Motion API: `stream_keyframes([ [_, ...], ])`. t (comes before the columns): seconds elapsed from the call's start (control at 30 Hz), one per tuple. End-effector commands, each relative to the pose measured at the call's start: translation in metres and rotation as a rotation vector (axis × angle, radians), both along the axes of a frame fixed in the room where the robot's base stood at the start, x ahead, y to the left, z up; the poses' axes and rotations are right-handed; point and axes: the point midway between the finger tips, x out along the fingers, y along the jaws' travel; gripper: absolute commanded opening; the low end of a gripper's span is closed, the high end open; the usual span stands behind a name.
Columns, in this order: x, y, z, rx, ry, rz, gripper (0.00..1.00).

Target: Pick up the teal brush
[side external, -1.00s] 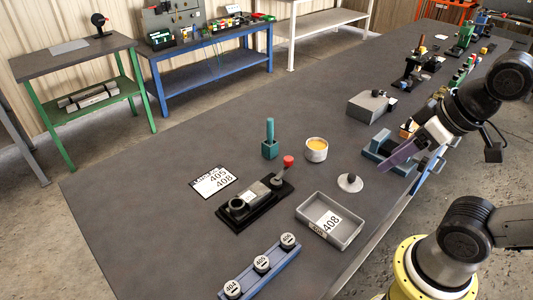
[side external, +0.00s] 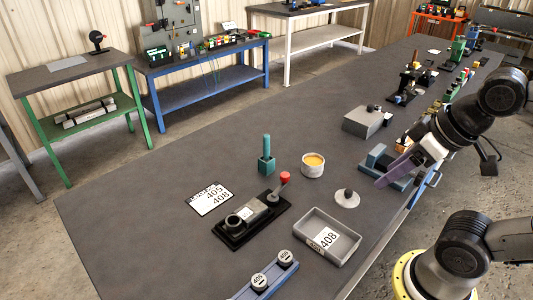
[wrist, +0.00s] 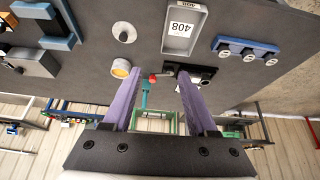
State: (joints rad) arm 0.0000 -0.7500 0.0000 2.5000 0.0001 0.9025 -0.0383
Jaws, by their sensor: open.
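The teal brush (side external: 266,162) stands upright on the dark table, left of a cup with yellow-orange contents. It has a thin handle above a wider block-like lower part. In the wrist view the brush (wrist: 146,95) shows small between the purple fingers, beyond the fingertips. My gripper (wrist: 160,75) has its two purple fingers spread apart with nothing between them. In the side view my gripper (side external: 382,182) is near the table's right edge, well to the right of the brush. From the side its fingers overlap, so the gap is hidden.
The cup (side external: 313,171) and a black fixture (side external: 238,233) with a red-knobbed lever stand near the brush. A grey tray (side external: 352,244), a white knobbed disc (side external: 346,200), a blue stand (side external: 377,160) and a grey box (side external: 362,123) lie nearer my arm.

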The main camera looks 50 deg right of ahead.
Motion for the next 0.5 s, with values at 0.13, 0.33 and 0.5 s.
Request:
stream_keyframes([
  [0.13,-0.003,0.0,0.006,-0.08,0.018,0.152,0.58],
  [0.33,0.025,0.0,0.06,-0.247,0.017,0.471,0.58],
  [0.5,0.073,-0.002,0.104,-0.372,0.065,0.753,0.58],
])
